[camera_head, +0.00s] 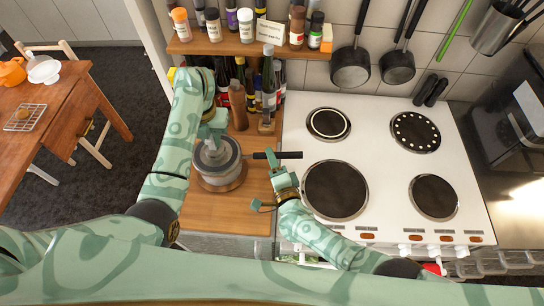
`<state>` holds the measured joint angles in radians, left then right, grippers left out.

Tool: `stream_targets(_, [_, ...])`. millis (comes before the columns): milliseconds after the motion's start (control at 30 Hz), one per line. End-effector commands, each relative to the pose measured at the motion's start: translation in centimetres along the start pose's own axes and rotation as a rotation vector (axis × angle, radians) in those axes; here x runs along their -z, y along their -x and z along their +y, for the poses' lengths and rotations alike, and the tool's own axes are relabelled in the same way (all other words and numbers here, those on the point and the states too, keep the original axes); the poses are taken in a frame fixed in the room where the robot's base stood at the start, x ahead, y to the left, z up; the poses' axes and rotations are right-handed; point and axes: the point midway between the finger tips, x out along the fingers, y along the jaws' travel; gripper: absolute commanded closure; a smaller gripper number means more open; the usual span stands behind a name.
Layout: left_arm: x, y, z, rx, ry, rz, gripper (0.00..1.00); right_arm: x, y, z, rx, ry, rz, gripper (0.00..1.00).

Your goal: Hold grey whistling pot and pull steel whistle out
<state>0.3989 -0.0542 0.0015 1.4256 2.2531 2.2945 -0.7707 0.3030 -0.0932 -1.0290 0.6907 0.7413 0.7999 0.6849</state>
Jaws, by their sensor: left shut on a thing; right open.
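My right gripper (262,184) is open and empty, right of the pot and just below the handle. I cannot make out the steel whistle; the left gripper and wrist cover part of the pot's top.
The white cooker (387,160) with several hotplates is to the right, bare on top. Several bottles (268,82) stand behind the pot under a spice shelf (230,47). Two pans (351,67) hang on the wall. A wooden table (45,105) is at far left.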

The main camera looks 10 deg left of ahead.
Motion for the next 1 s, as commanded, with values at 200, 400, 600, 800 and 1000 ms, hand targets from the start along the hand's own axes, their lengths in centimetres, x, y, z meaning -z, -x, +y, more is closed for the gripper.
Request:
stream_targets(200, [0.01, -0.03, 0.0, 0.0, 0.0, 0.0, 1.0, 0.13, -1.3, -0.13, 0.002, 0.003, 0.001, 0.55])
stream_targets(400, [0.01, -0.03, 0.0, 0.0, 0.0, 0.0, 1.0, 0.14, -1.41, -0.11, 0.002, 0.002, 0.001, 0.55])
stream_targets(600, [0.01, -0.02, 0.0, 0.0, 0.0, 0.0, 1.0, 0.15, -1.4, -0.11, 0.002, 0.003, 0.001, 0.83])
stream_targets(800, [0.01, -0.02, 0.0, 0.0, 0.0, 0.0, 1.0, 0.15, -1.37, -0.06, 0.001, 0.003, 0.001, 1.0])
stream_targets(1000, [0.01, -0.02, 0.0, 0.0, 0.0, 0.0, 1.0, 0.16, -1.35, -0.02, 0.0, 0.003, 0.001, 1.0])
